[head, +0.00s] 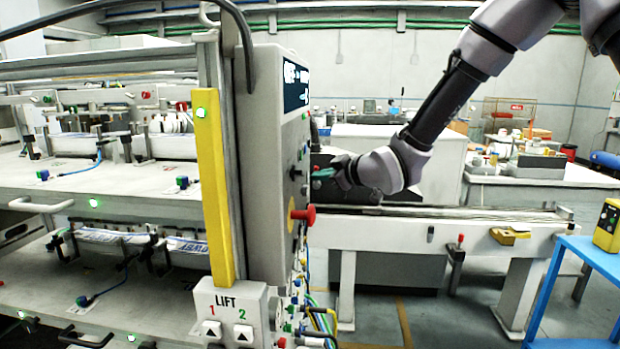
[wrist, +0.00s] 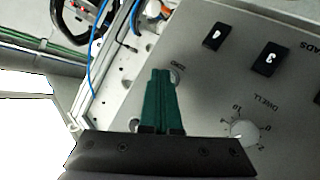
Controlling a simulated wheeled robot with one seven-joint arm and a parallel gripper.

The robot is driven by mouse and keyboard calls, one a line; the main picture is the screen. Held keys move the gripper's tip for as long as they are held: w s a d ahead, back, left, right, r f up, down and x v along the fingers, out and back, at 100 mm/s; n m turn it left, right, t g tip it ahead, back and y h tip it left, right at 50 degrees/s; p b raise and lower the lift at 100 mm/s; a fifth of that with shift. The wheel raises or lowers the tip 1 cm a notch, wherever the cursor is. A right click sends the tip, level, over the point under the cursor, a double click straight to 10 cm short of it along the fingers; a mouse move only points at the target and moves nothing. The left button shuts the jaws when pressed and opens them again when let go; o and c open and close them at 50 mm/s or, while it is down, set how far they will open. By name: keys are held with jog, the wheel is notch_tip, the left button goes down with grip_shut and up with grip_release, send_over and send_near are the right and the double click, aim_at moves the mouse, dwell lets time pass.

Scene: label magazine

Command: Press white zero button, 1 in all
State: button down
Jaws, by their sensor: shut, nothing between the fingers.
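In the wrist view my gripper (wrist: 160,74) has its two green fingers shut together and empty, with the tips over a grey control panel (wrist: 205,75). A small pale round button (wrist: 177,76) shows just right of the fingertips, partly hidden by them. A small label beside it is upside down and looks like "ZERO". I cannot tell whether the tips touch the button or the panel. In the head view my gripper (head: 322,173) is at the right side of the grey control box (head: 262,170); the button is not discernible there.
The panel also has a white dwell knob (wrist: 243,133) and two black switches (wrist: 213,36) (wrist: 267,58). A red mushroom button (head: 303,214) sticks out of the box below my gripper. A blue cable (wrist: 103,55) runs beside the panel. A rail bench (head: 430,235) stands behind.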

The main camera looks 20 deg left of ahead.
dwell(0.3)
jog(key=shift+w+d, duration=0.15)
jog(key=shift+d, duration=0.6)
jog(key=shift+w+d, duration=0.2)
jog(key=shift+d, duration=0.6)
jog(key=shift+w+d, duration=0.2)
jog(key=shift+d, duration=0.65)
jog(key=shift+w+d, duration=0.2)
jog(key=shift+d, duration=0.6)
